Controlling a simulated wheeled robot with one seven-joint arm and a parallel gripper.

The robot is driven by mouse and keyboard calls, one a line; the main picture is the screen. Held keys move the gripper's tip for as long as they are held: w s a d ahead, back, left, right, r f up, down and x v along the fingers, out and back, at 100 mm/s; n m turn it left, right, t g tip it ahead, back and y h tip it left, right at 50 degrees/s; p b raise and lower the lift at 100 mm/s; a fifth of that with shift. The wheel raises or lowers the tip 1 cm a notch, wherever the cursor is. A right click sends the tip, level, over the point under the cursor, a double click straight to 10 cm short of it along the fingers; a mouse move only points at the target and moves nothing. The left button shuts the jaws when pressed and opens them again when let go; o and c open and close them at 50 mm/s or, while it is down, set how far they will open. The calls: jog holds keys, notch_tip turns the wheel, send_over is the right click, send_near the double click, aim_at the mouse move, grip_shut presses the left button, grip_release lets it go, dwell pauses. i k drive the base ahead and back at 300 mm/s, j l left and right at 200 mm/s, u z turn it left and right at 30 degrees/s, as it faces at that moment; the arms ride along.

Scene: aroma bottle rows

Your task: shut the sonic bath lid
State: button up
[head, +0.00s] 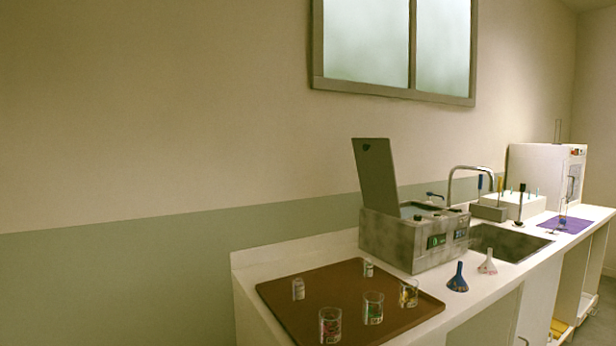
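The sonic bath (410,237) is a grey metal box with a green panel on its front. It stands on the white counter between the brown tray and the sink. Its lid (376,176) is a flat grey-green plate with a dark spot near the top. The lid stands up, open, at the left side of the bath and leans slightly. The bath's opening (422,211) shows, but its inside is mostly hidden. My gripper is not in the head view.
A brown tray (275,293) at the front left holds several small glass vessels. A blue funnel (457,279) and a white funnel (487,264) stand in front of the bath. A sink (508,243) with a faucet (452,180) lies to the right. The wall is behind.

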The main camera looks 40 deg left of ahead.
aim_at(375, 164)
jog(key=u, duration=1.2)
